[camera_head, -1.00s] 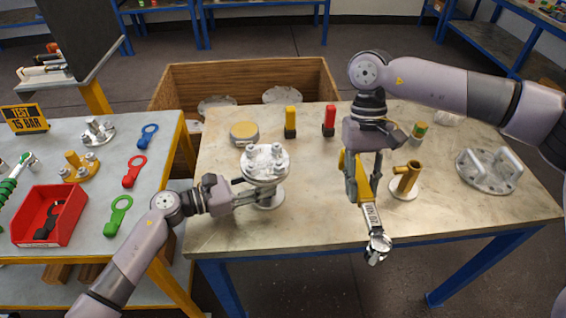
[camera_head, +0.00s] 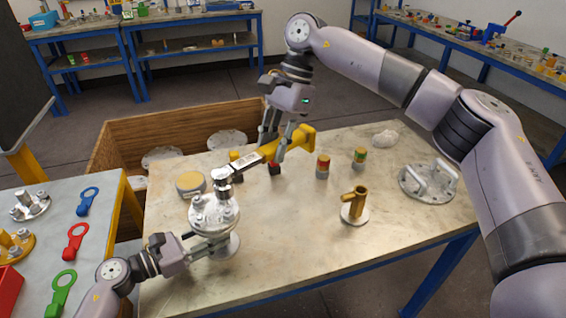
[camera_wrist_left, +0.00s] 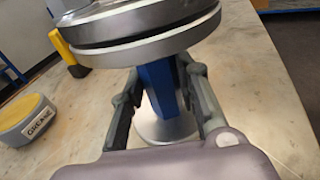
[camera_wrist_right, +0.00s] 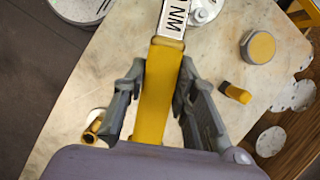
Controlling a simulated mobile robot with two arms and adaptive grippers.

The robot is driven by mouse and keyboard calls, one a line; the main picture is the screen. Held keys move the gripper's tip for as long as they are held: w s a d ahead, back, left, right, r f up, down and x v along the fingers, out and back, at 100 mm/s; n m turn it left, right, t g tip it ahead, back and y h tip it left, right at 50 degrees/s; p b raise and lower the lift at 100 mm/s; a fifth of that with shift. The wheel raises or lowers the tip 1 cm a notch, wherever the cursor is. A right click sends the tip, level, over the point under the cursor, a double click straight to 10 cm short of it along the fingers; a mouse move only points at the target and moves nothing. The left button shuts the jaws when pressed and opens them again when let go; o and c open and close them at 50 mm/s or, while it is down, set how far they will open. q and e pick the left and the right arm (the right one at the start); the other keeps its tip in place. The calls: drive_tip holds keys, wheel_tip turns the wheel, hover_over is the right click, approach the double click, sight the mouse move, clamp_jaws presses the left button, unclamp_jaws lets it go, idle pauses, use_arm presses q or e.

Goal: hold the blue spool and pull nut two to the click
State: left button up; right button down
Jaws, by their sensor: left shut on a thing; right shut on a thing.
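The blue spool shows its blue neck (camera_wrist_left: 160,85) in the left wrist view, between a round metal flange and a round foot. Its top flange (camera_head: 214,215) carries several nuts and studs. My left gripper (camera_head: 208,247) is shut around the neck below the flange. My right gripper (camera_head: 273,138) is shut on the yellow handle of a torque wrench (camera_head: 250,160), whose handle (camera_wrist_right: 157,95) fills the middle of the right wrist view. The wrench's silver head is at the far side of the flange top. I cannot tell whether it is seated on a nut, or which one.
A grease tin (camera_head: 190,184) stands just behind the spool. A brass fitting (camera_head: 355,203), two small banded cylinders (camera_head: 322,168) and a flange with two handles (camera_head: 428,182) stand to the right. A wooden crate (camera_head: 110,150) is behind the table. The front middle tabletop is clear.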

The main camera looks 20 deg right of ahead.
drive_tip(key=shift+f, duration=2.1)
drive_tip(key=shift+f, duration=0.2)
drive_tip(key=shift+f, duration=1.05)
